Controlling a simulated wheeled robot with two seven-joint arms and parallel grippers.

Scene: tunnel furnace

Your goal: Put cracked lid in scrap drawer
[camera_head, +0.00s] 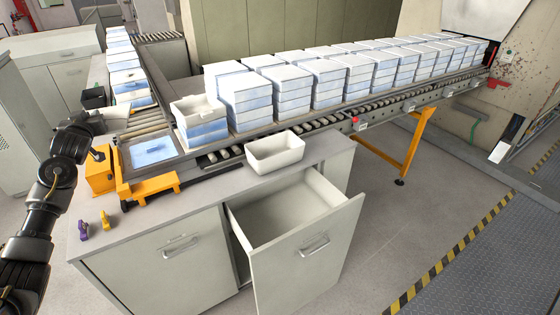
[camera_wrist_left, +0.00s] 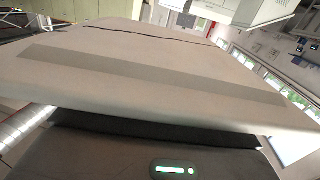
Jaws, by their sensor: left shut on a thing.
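My left gripper (camera_head: 88,122) is at the left, over the near end of the roller line, and is shut on a flat pale lid (camera_head: 116,112). In the left wrist view the lid (camera_wrist_left: 160,75) fills much of the picture, and a dark jagged crack line runs along its far part. The fingertips are hidden by the lid. A drawer (camera_head: 308,258) in the bench front stands pulled open and looks empty, to the right of and below my gripper. My right gripper is not in view.
A white bin (camera_head: 274,152) stands on the bench top behind the open drawer. An open-topped box stack (camera_head: 201,122) is beside a blue pad (camera_head: 152,150). Purple (camera_head: 83,230) and yellow (camera_head: 105,220) pieces stand at the bench's left. Box stacks line the rollers behind.

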